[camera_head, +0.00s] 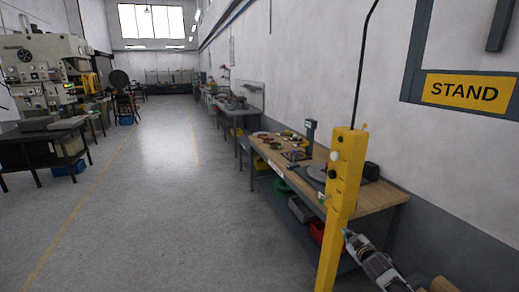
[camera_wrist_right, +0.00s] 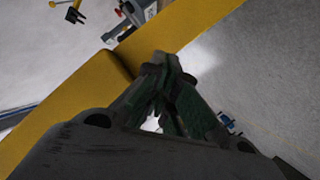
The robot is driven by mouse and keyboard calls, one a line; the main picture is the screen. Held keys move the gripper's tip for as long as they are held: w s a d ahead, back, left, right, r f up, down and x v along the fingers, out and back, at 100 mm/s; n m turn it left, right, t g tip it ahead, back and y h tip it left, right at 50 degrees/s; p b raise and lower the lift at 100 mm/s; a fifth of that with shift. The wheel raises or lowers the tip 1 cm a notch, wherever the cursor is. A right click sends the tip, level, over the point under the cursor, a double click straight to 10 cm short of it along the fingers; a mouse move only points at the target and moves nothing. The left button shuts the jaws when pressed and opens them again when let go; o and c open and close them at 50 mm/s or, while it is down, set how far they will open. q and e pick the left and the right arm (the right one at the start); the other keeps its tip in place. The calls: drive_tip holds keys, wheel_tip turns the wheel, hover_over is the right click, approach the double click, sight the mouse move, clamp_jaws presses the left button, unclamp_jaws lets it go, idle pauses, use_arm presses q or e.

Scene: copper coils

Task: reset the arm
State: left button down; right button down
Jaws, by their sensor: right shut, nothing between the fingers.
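My right arm (camera_head: 380,270) comes in at the lower right of the head view. Its gripper (camera_head: 349,236) is beside the yellow post (camera_head: 343,190), low on its right side. In the right wrist view the dark fingers of my right gripper (camera_wrist_right: 163,62) meet at the tips, shut and empty. A yellow surface (camera_wrist_right: 65,110) runs diagonally close behind the fingertips; I cannot tell whether they touch it. My left gripper is in neither view.
A wooden workbench (camera_head: 375,196) with tools and bins stands along the right wall behind the post. A yellow STAND sign (camera_head: 462,92) hangs on the wall. A press machine (camera_head: 45,70) and dark tables (camera_head: 40,137) stand at left. The grey floor (camera_head: 150,210) between is clear.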

drive_tip(key=s+d+f+m+g+h, duration=0.15)
drive_tip(key=s+f, duration=0.25)
drive_tip(key=f, duration=0.6)
drive_tip(key=s+d+f+m+g, duration=0.1)
drive_tip(key=s+d+f+g, duration=0.3)
drive_tip(key=f, duration=0.6)
drive_tip(key=s+d+f+m+t, duration=0.15)
drive_tip(key=s+f, duration=0.35)
drive_tip(key=f, duration=0.5)
drive_tip(key=s+f+g, duration=0.3)
drive_tip(key=s+f, duration=0.8)
drive_tip(key=s+a+f+g, duration=0.25)
drive_tip(key=s+f, duration=0.35)
drive_tip(key=s, duration=0.4)
drive_tip(key=s+a+f+g, duration=0.1)
drive_tip(key=s+a+f, duration=0.2)
drive_tip(key=s+f, duration=0.45)
drive_tip(key=s+a+f+g, duration=0.1)
drive_tip(key=s+a, duration=0.2)
drive_tip(key=s, duration=0.6)
drive_tip(key=s+a+f+m+g+y, duration=0.1)
drive_tip(key=s+a, duration=0.3)
drive_tip(key=s, duration=0.4)
drive_tip(key=s+a+f+g, duration=0.1)
drive_tip(key=s+a, duration=0.3)
drive_tip(key=s, duration=0.5)
drive_tip(key=shift+s+a+f+m, duration=0.25)
drive_tip(key=shift+s+f+m, duration=0.05)
drive_tip(key=shift+f, duration=0.1)
